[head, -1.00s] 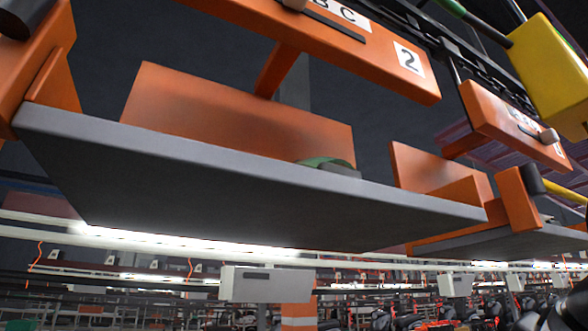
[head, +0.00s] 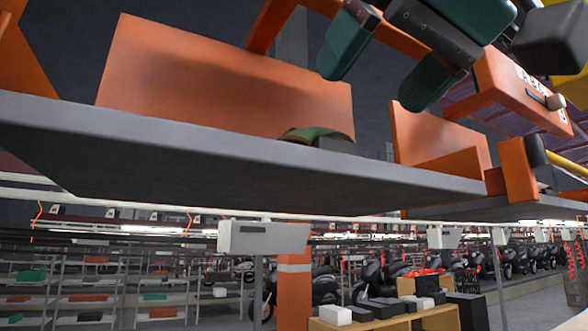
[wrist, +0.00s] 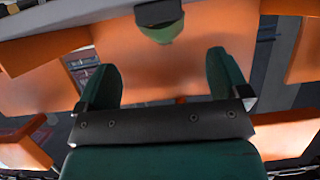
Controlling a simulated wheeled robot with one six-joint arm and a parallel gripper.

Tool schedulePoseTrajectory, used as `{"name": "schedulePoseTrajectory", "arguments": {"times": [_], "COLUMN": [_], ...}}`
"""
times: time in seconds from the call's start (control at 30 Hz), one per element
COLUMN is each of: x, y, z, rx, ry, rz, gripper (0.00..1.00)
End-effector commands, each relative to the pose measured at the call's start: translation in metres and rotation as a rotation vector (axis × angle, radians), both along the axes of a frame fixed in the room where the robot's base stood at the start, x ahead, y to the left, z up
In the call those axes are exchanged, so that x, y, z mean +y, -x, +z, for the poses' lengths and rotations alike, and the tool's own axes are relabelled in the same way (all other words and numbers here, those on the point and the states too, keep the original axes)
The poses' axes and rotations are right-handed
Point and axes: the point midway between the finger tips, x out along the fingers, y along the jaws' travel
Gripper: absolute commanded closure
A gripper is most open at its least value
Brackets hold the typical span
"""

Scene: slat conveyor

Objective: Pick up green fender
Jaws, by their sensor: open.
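The green fender (head: 318,133) lies on a grey hanging shelf (head: 215,160), near its orange back panel. In the head view the shelf's front edge hides its lower part. It also shows at the top of the wrist view (wrist: 162,30), beside a dark grey block (wrist: 158,12). My gripper (head: 383,76) has green fingers and is open and empty. In the head view it hangs above and to the right of the fender. In the wrist view (wrist: 162,66) the fender lies beyond the fingertips, roughly centred between them, and apart from them.
The orange back panel (head: 215,85) rises behind the shelf. An orange frame bar crosses above it. A second orange carrier (head: 440,140) hangs close on the right. White lamp boxes (head: 265,237), racks and dark motorcycles stand farther off below.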

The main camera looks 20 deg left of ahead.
Motion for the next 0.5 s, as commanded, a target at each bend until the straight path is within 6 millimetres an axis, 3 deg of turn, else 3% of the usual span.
{"name": "schedulePoseTrajectory", "arguments": {"times": [0.2, 0.5], "x": [0.029, 0.050], "y": [-0.024, -0.039], "z": [-0.014, -0.020], "rx": [0.000, 0.002], "ry": [0.003, 0.004], "rz": [-0.002, -0.002], "gripper": [0.06, 0.06]}}
